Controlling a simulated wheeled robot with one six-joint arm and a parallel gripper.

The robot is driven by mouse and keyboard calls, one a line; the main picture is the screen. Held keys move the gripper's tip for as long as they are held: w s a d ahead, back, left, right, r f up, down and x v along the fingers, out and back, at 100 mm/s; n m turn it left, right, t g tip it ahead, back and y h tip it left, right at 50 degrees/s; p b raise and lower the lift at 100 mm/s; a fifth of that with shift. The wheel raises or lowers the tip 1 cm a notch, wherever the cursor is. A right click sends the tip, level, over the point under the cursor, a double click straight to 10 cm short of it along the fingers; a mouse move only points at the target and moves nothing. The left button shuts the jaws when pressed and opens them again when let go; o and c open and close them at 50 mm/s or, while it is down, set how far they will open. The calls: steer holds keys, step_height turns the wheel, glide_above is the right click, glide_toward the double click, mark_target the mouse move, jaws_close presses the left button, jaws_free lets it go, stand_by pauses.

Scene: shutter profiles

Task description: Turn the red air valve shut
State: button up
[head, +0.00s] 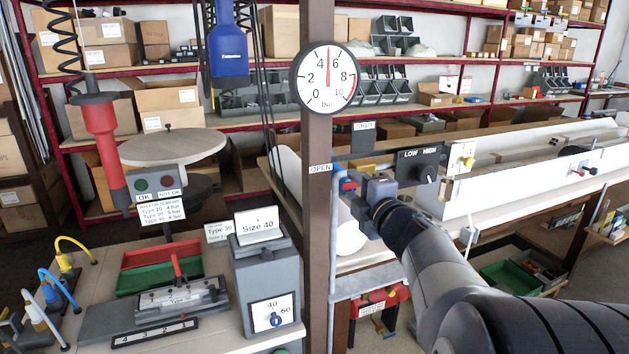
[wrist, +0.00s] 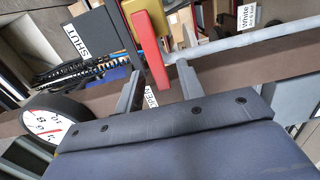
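The red valve handle (wrist: 150,48) shows as a flat red bar in the wrist view, its lower end close to the OPEN label (wrist: 152,98). In the head view the handle (head: 348,185) is a small red patch by the post, mostly hidden by my gripper. My gripper (wrist: 158,88) is open, one finger on each side of the handle's end, with visible gaps; contact cannot be told. The SHUT sign (head: 363,126) is up and right of the OPEN label (head: 320,168). The round gauge (head: 328,78) has its needle straight up, between 4 and 6 bar.
A brown post (head: 317,240) carries the gauge, and a grey pipe (head: 337,250) runs beside it. A LOW/HIGH switch box (head: 419,168) stands close to the right of my gripper. A bench (head: 100,240) with a clamp fixture and grey box is at left.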

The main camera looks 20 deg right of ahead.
mark_target(352, 185)
steer(key=shift+w+a, duration=0.1)
steer(key=shift+w, duration=1.75)
steer(key=shift+c, duration=0.2)
jaws_close()
